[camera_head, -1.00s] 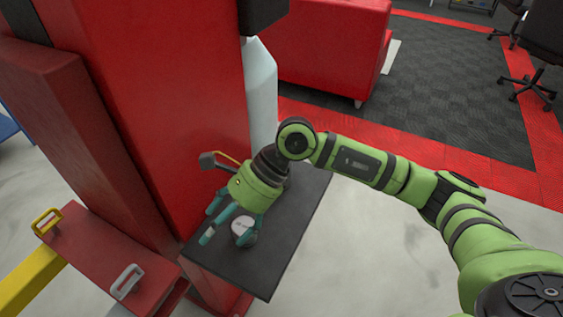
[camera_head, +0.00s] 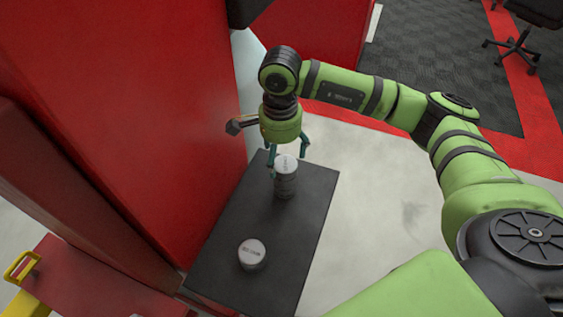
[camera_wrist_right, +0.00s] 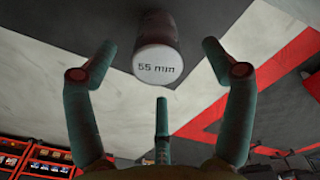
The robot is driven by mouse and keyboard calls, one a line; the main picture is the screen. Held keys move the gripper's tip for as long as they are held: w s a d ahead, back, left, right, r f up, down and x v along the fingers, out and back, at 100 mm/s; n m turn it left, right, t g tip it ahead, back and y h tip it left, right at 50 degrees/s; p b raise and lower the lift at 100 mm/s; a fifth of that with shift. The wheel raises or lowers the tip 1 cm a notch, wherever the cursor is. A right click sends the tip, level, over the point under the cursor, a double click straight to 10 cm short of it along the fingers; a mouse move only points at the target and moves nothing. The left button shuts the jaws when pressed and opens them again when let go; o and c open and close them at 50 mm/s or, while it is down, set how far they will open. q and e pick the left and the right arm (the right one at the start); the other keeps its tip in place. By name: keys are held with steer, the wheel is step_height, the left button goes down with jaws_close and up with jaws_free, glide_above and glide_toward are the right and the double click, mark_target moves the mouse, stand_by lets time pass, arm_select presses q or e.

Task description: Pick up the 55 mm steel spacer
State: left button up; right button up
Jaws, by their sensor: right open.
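The 55 mm steel spacer (camera_wrist_right: 158,67) shows in the right wrist view, its pale round end face labelled "55 mm". Its grey side runs up towards the dark tabletop. In the head view a cylinder (camera_head: 286,184) with a pale top stands upright on the far part of the table; I cannot tell whether it is one piece or a stack. My right gripper (camera_head: 288,152) is above it, pointing down, with teal fingers spread around its top. In the wrist view the right gripper (camera_wrist_right: 159,48) is open, with gaps on both sides of the spacer. My left gripper is not visible.
A shorter round spacer (camera_head: 252,252) stands on the near part of the dark table (camera_head: 225,225); its label is too small to read. A tall red column (camera_head: 130,120) borders the table on the left. Pale floor is clear to the right.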

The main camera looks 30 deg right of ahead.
mark_target(286, 165)
steer(key=f, duration=0.2)
steer(key=s+f+p, duration=0.1)
steer(key=shift+d+f, duration=0.3)
steer(key=shift+d, duration=0.05)
steer(key=shift+w+f, duration=0.1)
steer(key=shift+f, duration=0.7)
steer(key=c, duration=1.5)
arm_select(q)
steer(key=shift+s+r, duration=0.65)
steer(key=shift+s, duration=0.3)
arm_select(e)
steer(key=shift+r, duration=0.1)
steer(key=shift+c, duration=0.3)
